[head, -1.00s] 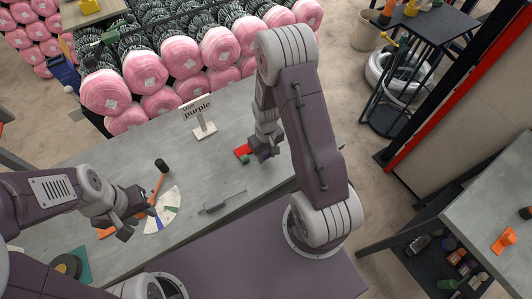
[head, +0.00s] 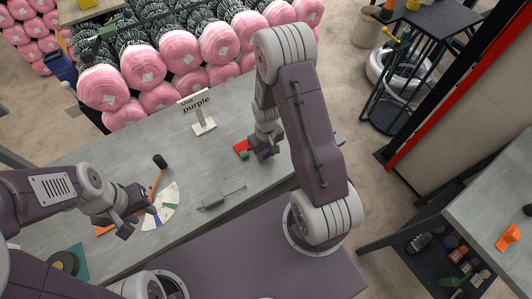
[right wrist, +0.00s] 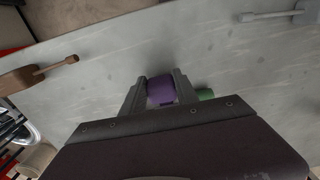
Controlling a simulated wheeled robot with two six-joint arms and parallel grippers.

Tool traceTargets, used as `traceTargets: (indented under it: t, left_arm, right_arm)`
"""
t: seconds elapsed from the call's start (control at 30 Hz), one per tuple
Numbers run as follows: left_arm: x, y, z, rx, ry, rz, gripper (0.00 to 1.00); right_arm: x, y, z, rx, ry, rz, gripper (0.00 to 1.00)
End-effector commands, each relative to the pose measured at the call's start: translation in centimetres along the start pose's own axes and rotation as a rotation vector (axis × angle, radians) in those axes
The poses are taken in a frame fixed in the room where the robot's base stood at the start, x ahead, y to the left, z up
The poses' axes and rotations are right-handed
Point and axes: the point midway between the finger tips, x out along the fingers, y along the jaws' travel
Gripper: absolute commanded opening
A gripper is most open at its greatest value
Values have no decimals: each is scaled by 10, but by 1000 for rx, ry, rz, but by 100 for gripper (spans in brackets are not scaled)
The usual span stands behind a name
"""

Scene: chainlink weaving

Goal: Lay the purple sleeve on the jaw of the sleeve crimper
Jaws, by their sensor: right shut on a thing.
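The purple sleeve (right wrist: 160,90) sits between the fingers of my right gripper (right wrist: 161,89) in the right wrist view. My right gripper (head: 263,153) is shut on it low over the grey table, beside a green sleeve (head: 245,156), which also shows in the right wrist view (right wrist: 205,94). A grey tool with a thin rod (head: 213,202) lies on the table front, apart from the gripper. A brownish tool with a short handle (right wrist: 28,78) lies at the left of the right wrist view. I cannot tell which is the sleeve crimper. My left gripper (head: 130,218) hovers by the white fan-shaped chart.
The fan-shaped chart (head: 164,195) has coloured wedges. An orange-handled tool with a black end (head: 159,163) lies near it. A sign (head: 199,108) reads "purple". A red piece (head: 241,146) lies by my right gripper.

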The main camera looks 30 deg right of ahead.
Motion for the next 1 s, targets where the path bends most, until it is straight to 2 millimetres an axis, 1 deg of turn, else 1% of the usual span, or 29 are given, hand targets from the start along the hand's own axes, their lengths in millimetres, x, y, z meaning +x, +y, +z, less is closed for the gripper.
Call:
traceTargets:
  t: [0.47, 0.5, 0.57, 0.6, 0.87, 1.0]
  left_arm:
    - [8, 0, 1, 0, 0, 0, 36]
    - [8, 0, 1, 0, 0, 0, 36]
    - [7, 0, 1, 0, 0, 0, 36]
    - [7, 0, 1, 0, 0, 0, 36]
    - [7, 0, 1, 0, 0, 0, 36]
    - [8, 0, 1, 0, 0, 0, 36]
  right_arm:
    - [11, 0, 0, 0, 0, 0, 0]
    - [11, 0, 0, 0, 0, 0, 39]
    - [10, 0, 0, 0, 0, 0, 55]
    - [10, 0, 0, 0, 0, 0, 61]
    - [10, 0, 0, 0, 0, 0, 61]
    - [3, 0, -1, 0, 2, 0, 61]
